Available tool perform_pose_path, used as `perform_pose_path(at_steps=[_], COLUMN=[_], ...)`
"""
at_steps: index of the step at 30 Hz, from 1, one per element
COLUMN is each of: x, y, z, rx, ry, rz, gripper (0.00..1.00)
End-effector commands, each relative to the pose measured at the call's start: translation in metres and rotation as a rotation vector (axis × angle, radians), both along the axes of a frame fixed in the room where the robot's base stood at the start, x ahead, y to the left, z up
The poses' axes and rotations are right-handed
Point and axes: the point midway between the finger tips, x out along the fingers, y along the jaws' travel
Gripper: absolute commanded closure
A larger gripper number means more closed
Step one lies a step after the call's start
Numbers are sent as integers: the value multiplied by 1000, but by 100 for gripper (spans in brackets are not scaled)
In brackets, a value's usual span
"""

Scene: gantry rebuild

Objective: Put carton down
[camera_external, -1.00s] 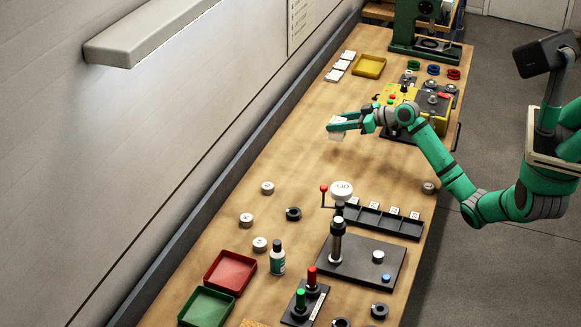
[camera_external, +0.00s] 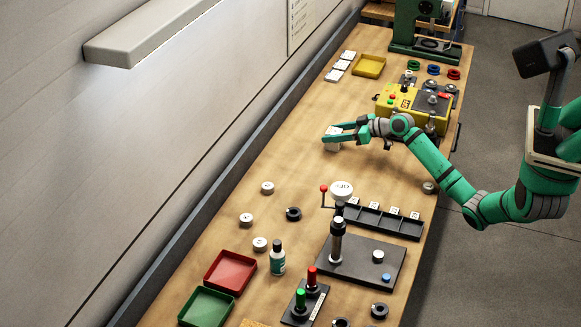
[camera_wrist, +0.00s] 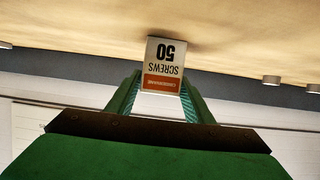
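The carton is a small white box with an orange band, marked "SCREWS 50". In the external view the carton (camera_external: 332,145) is low at the wooden bench top, left of the yellow machine. In the wrist view the carton (camera_wrist: 164,62) sits between my two fingers, its lower end by a dark shadow on the bench. It looks upright and on or just above the wood; I cannot tell which. My gripper (camera_external: 334,136) is shut on the carton, and its fingers (camera_wrist: 161,80) seem to touch both sides.
The yellow machine (camera_external: 390,107) stands right of my gripper. White cards (camera_external: 340,66) and a yellow tray (camera_external: 369,65) lie farther back. Nearer are round weights (camera_external: 267,187), a black rack (camera_external: 380,221) and a red tray (camera_external: 230,271). The wood around the carton is clear.

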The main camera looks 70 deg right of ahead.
Motion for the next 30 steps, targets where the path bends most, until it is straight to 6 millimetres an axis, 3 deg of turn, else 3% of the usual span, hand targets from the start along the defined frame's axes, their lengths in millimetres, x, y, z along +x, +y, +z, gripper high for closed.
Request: perform_pose_path(at_steps=[14,30], x=[-6,-95], y=[0,0], z=[6,43], rx=[0,0], ry=[-2,-3], rz=[-1,-1], gripper=[42,42])
